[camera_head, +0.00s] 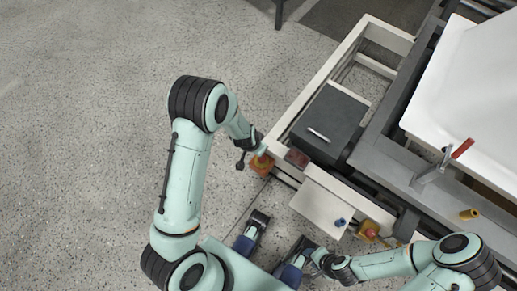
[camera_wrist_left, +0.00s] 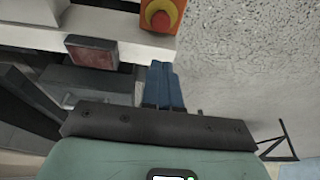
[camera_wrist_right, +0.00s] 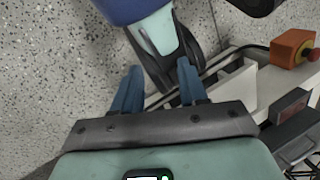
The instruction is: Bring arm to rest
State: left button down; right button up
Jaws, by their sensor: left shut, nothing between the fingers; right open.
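My left gripper (camera_head: 262,150) hangs at the near left corner of the white frame in the head view, close to an orange box (camera_head: 259,167). In the left wrist view its blue fingers (camera_wrist_left: 163,85) are together with nothing between them, below the orange box with a round yellow and red button (camera_wrist_left: 160,16). My right gripper (camera_head: 312,256) is low in the head view, beside my own base. In the right wrist view its two blue fingers (camera_wrist_right: 158,88) stand apart, with no object held between them. Part of my base shows just beyond them.
The white frame (camera_head: 318,81) holds a dark grey box (camera_head: 330,120) with a handle. A white panel (camera_head: 318,207) juts out near my right gripper. A white tub shell (camera_head: 475,90) and a red-handled clamp (camera_head: 462,149) are at right. The speckled floor at left is clear.

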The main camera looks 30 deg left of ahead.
pick_arm(q)
jog(key=shift+s+r, duration=0.2)
jog(key=shift+r, duration=0.3)
pick_arm(e)
jog(key=shift+s+a+r, duration=0.15)
jog(key=shift+s+r, duration=0.05)
jog(key=shift+s, duration=0.05)
pick_arm(q)
jog(key=s+d+r+n+g+h+p, duration=0.1)
jog(key=s+d+r+n+g+p, duration=0.1)
jog(key=s+d+p, duration=0.4)
jog(key=s+d+r+n+g+h+p, duration=0.2)
jog(key=s+d+p, duration=0.3)
jog(key=s, duration=1.2)
jog(key=p, duration=0.3)
jog(key=shift+d+n+g+h, duration=0.3)
jog(key=shift+d+n, duration=0.05)
jog(key=shift+n, duration=0.05)
pick_arm(e)
notch_tip(320, 180, up, 13)
jog(key=g, duration=0.1)
jog(key=shift+s+a+r, duration=0.15)
pick_arm(q)
jog(key=shift+r, duration=0.1)
pick_arm(e)
jog(key=shift+s, duration=0.1)
